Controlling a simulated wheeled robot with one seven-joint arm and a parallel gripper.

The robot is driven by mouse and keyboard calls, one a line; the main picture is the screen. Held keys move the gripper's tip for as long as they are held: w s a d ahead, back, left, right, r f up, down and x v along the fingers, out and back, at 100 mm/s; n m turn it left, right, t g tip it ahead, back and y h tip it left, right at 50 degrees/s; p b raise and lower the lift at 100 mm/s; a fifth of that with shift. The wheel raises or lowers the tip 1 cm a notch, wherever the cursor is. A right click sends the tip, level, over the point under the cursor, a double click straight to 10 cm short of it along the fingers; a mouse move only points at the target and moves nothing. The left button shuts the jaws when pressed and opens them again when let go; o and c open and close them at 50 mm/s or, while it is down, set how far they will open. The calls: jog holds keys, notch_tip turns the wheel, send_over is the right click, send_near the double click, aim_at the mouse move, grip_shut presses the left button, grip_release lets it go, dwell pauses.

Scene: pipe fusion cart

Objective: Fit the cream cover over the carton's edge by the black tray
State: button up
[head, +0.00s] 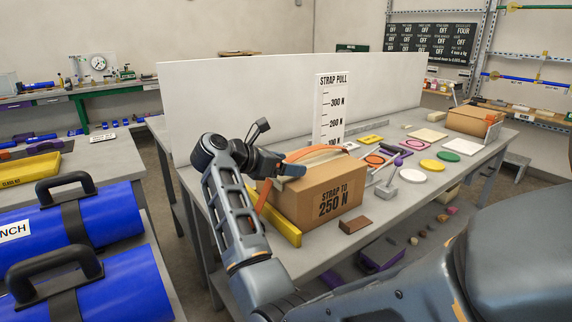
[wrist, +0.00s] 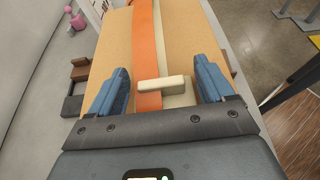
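The brown carton (head: 325,196), marked "STRAP TO 250 N", stands on the grey bench. It fills the middle of the wrist view (wrist: 110,48). A cream piece (wrist: 163,91), likely the cover's raised tab, lies between my gripper's fingers, with a gap on both sides. My gripper (wrist: 161,88) is open, its blue fingers spread over the carton top. In the head view my gripper (head: 291,165) is at the carton's upper left. An orange strap (wrist: 147,45) runs over the carton beside a cream strip (wrist: 174,40). I cannot clearly identify the black tray.
A brown block (head: 355,224) lies in front of the carton. A yellow bar (head: 281,228) lies along its left side. A white "STRAP PULL" scale (head: 332,105) stands behind it. Coloured discs and plates, including a green disc (head: 447,156), lie to the right.

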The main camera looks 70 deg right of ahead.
jog(key=o, duration=0.3)
jog(key=shift+r+p, duration=0.85)
jog(key=shift+r, duration=1.65)
jog(key=b+v, duration=0.2)
jog(key=v, duration=0.5)
jog(key=shift+w+a, duration=0.25)
jog(key=shift+a, duration=0.1)
